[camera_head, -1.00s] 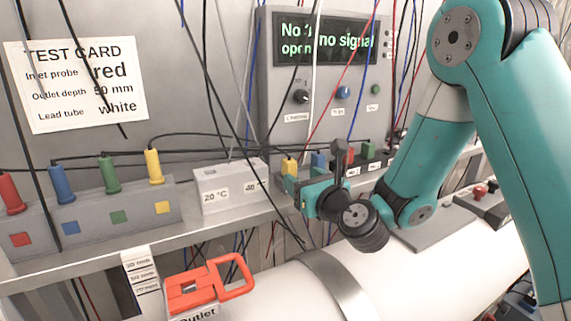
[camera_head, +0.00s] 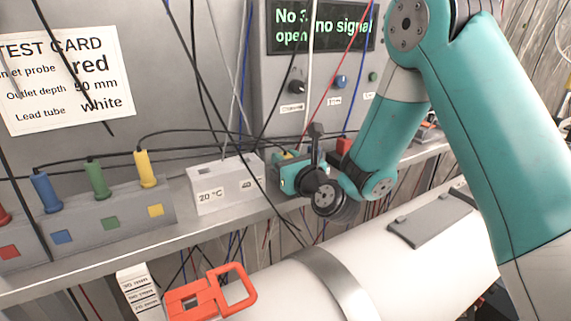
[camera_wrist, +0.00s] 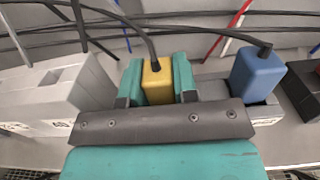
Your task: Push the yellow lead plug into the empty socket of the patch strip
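The yellow plug (camera_wrist: 157,82) sits between the teal fingers of my gripper (camera_wrist: 158,84) in the wrist view, its black lead rising from the top. The fingers appear to press on both its sides. In the head view my gripper (camera_head: 292,174) is at the shelf, just right of a grey box, mostly covering the plug. A blue plug (camera_wrist: 258,76) stands in the grey patch strip (camera_wrist: 265,112) right of my gripper. The lower end of the yellow plug and the socket are hidden by my gripper, so I cannot tell how deep the plug sits.
The grey box marked 20 °C (camera_head: 226,186) stands close left of my gripper. A red plug (camera_head: 343,146) is to its right. A bank of coloured plugs (camera_head: 110,214) stands farther left. Loose cables hang in front. A white pipe (camera_head: 385,270) and orange clamp (camera_head: 211,291) lie below.

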